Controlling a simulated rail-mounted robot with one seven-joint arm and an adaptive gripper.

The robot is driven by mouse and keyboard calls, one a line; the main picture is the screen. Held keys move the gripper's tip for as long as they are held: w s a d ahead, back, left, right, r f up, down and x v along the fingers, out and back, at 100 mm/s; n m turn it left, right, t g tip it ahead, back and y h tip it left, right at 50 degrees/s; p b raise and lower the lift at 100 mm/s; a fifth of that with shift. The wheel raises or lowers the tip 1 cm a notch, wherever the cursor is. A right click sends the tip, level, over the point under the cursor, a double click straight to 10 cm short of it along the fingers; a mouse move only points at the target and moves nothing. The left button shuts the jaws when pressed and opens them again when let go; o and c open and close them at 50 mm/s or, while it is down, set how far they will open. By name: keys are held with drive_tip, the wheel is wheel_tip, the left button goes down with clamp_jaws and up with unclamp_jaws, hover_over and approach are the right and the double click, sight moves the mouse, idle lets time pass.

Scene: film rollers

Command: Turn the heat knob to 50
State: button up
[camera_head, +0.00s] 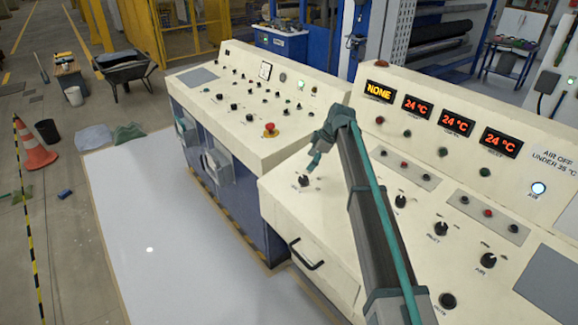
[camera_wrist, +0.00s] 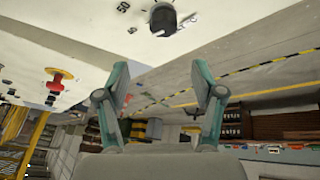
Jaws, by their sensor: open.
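A black round knob (camera_wrist: 163,18) shows at the top of the wrist view, on a cream panel, with a printed 50 beside it. In the head view a dark knob (camera_head: 304,181) sits on the cream console just below my gripper (camera_head: 314,162); its label is too small to read. In the wrist view my gripper (camera_wrist: 160,85) is open, with its two teal fingers wide apart and nothing between them. The knob lies beyond the fingertips and apart from them. I cannot read its pointer setting.
More knobs, such as a black one (camera_head: 441,229), lie right of my arm. Displays read NONE (camera_head: 379,91) and 24 °C (camera_head: 417,107). A red mushroom button (camera_head: 270,130) stands on the left console. A drawer handle (camera_head: 306,254) sticks out in front.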

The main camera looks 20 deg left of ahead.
sight(303, 178)
drive_tip(key=shift+n, duration=0.4)
drive_tip(key=p+x, duration=0.1)
drive_tip(key=x, duration=0.2)
drive_tip(key=p+x, duration=0.1)
drive_tip(key=x, duration=0.2)
drive_tip(key=d+p+x, duration=0.1)
drive_tip(key=p+x, duration=0.1)
drive_tip(key=x, duration=0.2)
drive_tip(key=shift+s+f, duration=0.1)
drive_tip(key=shift+f, duration=0.1)
drive_tip(key=c, duration=1.1)
